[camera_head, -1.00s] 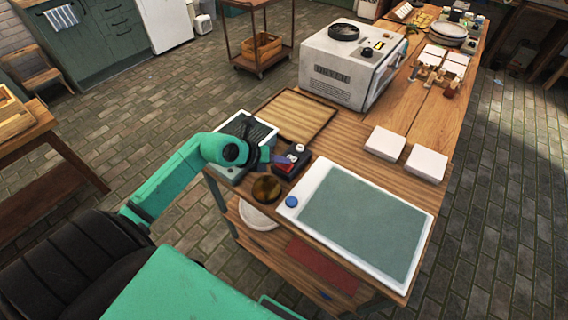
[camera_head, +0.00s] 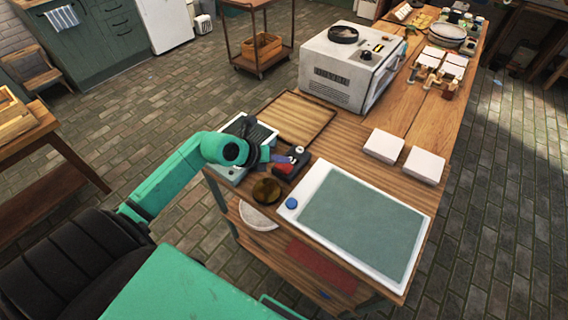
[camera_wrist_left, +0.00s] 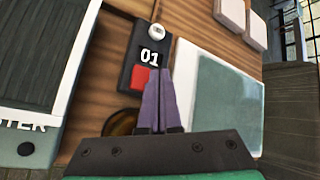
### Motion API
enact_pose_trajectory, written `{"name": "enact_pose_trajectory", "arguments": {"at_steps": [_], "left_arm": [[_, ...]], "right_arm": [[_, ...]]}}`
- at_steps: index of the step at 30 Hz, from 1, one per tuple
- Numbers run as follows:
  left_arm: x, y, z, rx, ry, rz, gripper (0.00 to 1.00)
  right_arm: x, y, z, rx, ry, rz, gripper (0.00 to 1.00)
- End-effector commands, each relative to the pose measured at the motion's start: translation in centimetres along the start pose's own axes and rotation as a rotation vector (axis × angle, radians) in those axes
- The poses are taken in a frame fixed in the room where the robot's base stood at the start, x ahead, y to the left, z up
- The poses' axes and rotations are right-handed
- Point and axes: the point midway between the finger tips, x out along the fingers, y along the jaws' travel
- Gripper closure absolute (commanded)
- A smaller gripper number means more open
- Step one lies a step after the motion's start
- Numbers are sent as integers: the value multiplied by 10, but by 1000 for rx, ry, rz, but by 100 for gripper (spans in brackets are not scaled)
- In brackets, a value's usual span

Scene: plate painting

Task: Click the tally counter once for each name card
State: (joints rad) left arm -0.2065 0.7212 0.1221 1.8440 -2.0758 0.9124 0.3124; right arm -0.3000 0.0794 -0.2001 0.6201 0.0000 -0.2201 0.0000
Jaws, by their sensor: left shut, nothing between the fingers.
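The tally counter (camera_head: 295,163) is a small dark box near the left edge of the wooden table. In the left wrist view the counter (camera_wrist_left: 136,52) shows "01", with a white round knob at its far end and a red button (camera_wrist_left: 143,79) nearer me. My left gripper (camera_head: 283,159) is shut and empty. In the left wrist view its purple fingers (camera_wrist_left: 166,75) point at the counter, right beside the red button; I cannot tell whether they touch it. White slabs (camera_head: 384,146) lie on the table; I see no names on them. My right gripper is out of view.
A white-framed panel with a grey-green surface (camera_head: 360,225) lies right of the counter. A brown round dish (camera_head: 267,191) is close in front.

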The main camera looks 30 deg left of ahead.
Motion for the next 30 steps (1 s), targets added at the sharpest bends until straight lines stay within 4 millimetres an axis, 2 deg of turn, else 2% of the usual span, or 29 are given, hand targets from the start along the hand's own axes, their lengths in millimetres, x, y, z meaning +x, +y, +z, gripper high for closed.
{"name": "enact_pose_trajectory", "arguments": {"at_steps": [5,20,30], "left_arm": [[-1,-1,0,0,0,0,100],[-35,-26,26,0,0,-1,100],[-34,-25,25,0,0,-1,100]], "right_arm": [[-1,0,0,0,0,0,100],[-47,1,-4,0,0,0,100],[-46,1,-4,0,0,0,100]]}}
